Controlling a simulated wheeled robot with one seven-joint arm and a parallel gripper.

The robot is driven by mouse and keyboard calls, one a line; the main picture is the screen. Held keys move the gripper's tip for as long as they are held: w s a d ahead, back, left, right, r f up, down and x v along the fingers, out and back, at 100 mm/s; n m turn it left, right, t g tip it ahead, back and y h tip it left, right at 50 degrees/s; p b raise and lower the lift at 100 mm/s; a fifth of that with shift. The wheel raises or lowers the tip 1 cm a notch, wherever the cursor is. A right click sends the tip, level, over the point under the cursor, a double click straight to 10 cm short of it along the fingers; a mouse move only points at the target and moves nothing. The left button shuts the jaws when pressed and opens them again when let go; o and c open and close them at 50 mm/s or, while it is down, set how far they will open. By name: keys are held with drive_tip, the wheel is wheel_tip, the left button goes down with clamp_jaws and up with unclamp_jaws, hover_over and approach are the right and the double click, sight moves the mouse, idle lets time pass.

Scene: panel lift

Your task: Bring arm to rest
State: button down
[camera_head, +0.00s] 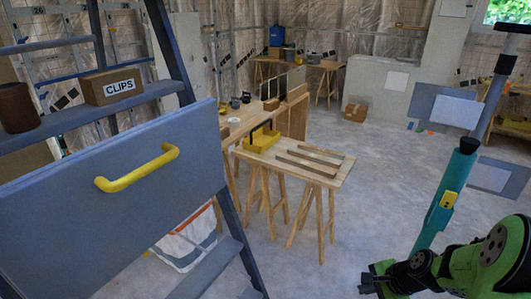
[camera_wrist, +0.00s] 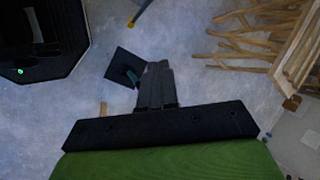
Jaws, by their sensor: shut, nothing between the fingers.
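My gripper (camera_head: 368,279) is at the lower right of the head view, at the end of my green and black arm. Its dark fingers also show in the wrist view (camera_wrist: 156,78), pressed together with nothing between them. It is over the floor, apart from other things. The blue-grey panel (camera_head: 60,235) with a yellow handle (camera_head: 138,170) is at the left of the head view, tilted, well away from my gripper. No hand is on the handle.
A teal post (camera_head: 444,200) stands close by my arm. A ladder-like shelf frame holds a CLIPS box (camera_head: 112,86) at the left. Concrete floor (camera_head: 375,170) is clear between table and post.

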drive_tip(key=s+a+r+n+h, duration=0.1)
drive_tip(key=s+a+r+n, duration=0.2)
drive_tip(key=r, duration=0.2)
drive_tip(key=s+a+r+n+h+p, duration=0.1)
drive_tip(key=s+a+r+n, duration=0.25)
drive_tip(key=r, duration=0.25)
drive_tip(key=s+a+r+n+h, duration=0.1)
drive_tip(key=s+a+r+n, duration=0.15)
drive_tip(key=r+n, duration=0.2)
drive_tip(key=s+a+r+n, duration=0.2)
drive_tip(key=s+r, duration=0.1)
drive_tip(key=s, duration=0.2)
drive_tip(key=s+a+r+n+t, duration=0.1)
drive_tip(key=s+r+n, duration=0.1)
drive_tip(key=s, duration=0.3)
drive_tip(key=shift+s+a+r+n+p, duration=0.15)
drive_tip(key=shift+a+r+n+p, duration=0.2)
drive_tip(key=shift+r, duration=0.3)
